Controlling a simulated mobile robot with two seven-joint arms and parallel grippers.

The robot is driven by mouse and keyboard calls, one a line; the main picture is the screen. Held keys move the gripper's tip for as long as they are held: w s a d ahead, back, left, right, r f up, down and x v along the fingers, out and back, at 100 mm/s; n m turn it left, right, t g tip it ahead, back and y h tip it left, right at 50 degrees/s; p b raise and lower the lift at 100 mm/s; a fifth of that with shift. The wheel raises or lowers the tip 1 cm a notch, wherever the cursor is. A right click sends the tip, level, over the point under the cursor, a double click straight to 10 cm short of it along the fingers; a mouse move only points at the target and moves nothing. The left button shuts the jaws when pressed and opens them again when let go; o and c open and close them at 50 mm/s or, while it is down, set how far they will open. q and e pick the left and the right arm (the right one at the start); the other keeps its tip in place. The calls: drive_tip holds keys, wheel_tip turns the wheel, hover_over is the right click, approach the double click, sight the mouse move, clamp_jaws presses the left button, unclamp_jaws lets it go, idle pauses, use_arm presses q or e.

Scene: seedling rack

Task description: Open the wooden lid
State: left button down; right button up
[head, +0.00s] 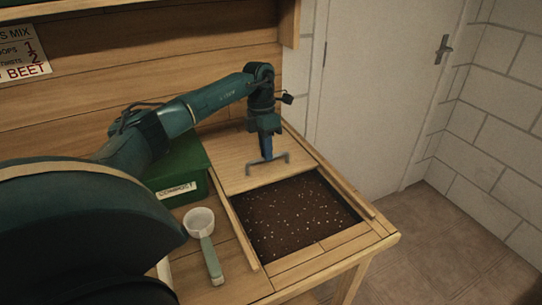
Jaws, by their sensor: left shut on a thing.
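The wooden lid (235,165) is a flat board between two wooden rails on the bench top. It lies over the back part of a sunken bin, and the front part of the bin is uncovered. Dark soil (290,215) with pale specks shows there. A grey metal handle (281,155) stands near the lid's front edge. My left gripper (267,155) points down at the handle and is shut on it. The exact finger contact is small in the picture. My right gripper is not in view.
A green box labelled compost (182,168) stands left of the lid, under my left arm. A scoop with a white cup and green handle (207,245) lies in front of it. The bench's right edge (388,225) faces a white door (375,90).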

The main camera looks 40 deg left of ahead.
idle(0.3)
use_arm(q)
drive_tip(key=c, duration=1.5)
unclamp_jaws()
drive_tip(key=r, duration=0.4)
drive_tip(key=a+r, duration=0.1)
drive_tip(key=r, duration=0.3)
drive_tip(key=w+a+r, duration=0.1)
drive_tip(key=r, duration=0.4)
drive_tip(key=shift+a, duration=0.2)
drive_tip(key=shift+f, duration=0.1)
